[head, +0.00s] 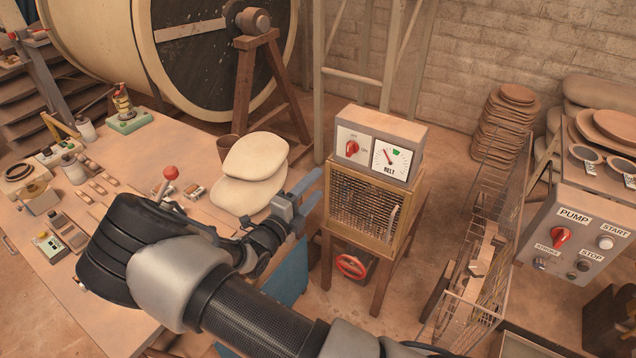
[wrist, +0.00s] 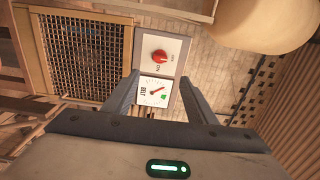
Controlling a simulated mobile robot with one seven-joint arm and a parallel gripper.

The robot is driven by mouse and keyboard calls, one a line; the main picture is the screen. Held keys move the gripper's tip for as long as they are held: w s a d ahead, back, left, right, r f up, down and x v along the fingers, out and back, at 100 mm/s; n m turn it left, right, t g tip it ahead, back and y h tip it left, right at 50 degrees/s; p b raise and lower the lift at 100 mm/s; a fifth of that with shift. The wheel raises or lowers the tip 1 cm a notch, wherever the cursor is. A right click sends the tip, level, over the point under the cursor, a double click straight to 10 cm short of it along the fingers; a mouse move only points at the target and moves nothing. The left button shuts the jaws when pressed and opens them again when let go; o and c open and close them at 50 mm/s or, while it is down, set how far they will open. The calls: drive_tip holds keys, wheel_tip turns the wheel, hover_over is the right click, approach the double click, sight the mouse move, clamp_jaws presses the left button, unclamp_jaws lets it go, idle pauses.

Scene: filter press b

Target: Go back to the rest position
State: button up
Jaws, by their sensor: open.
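My gripper (head: 299,200) is raised in front of the belt control box, over the gap between the workbench and the mesh guard. In the wrist view its two fingers (wrist: 160,97) stand apart with nothing between them. The belt box (head: 381,150) shows a red knob (head: 352,147) and a dial (head: 390,158). In the wrist view the box (wrist: 160,70) appears turned sideways beyond the fingertips. My arm crosses the bottom middle of the head view and hides part of the bench.
A mesh guard (head: 366,207) with a red handwheel (head: 350,266) stands below the box. A wire cage (head: 478,262) and pump panel (head: 578,238) stand at right.

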idle(0.4)
drive_tip(key=s+d+r+m+g+y+p, duration=0.1)
drive_tip(key=s+d+r+m+g, duration=0.6)
drive_tip(key=m, duration=0.6)
drive_tip(key=s+d+r+m+g+y+p, duration=0.1)
drive_tip(key=s+d+r+m+g, duration=0.6)
drive_tip(key=m, duration=0.6)
drive_tip(key=s+a+r+m+t+y+p, duration=0.2)
drive_tip(key=s+r+m+t+y, duration=0.3)
drive_tip(key=s+r+m, duration=1)
drive_tip(key=s+a+m+y, duration=0.1)
drive_tip(key=s+m+y, duration=0.1)
drive_tip(key=m, duration=0.4)
drive_tip(key=shift+a+y, duration=0.2)
drive_tip(key=shift+y, duration=0.6)
drive_tip(key=shift+s, duration=0.1)
